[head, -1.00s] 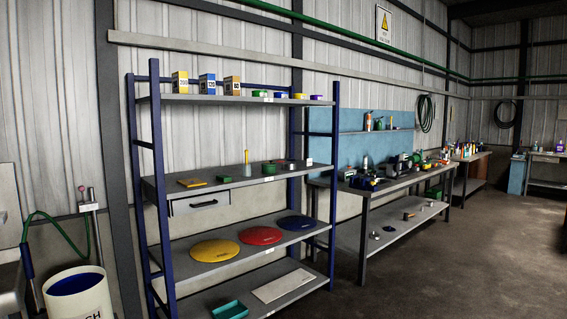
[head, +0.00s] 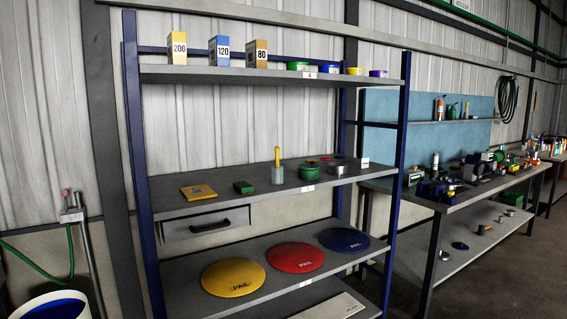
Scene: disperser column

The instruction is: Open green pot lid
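A small green pot (head: 297,66) stands on the top shelf (head: 220,75) of a blue-framed rack, right of the numbered boxes. Its top looks covered, but it is too small to make out the lid's edge. A blue pot (head: 330,69), a yellow pot (head: 356,71) and a purple pot (head: 378,73) stand in a row to its right. My gripper is not in view.
Boxes marked 200 (head: 177,48), 120 (head: 219,50) and 80 (head: 257,54) share the top shelf. Blue rack posts (head: 139,150) flank the shelves. A workbench (head: 465,198) stands to the right, and a white bin (head: 50,306) at lower left.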

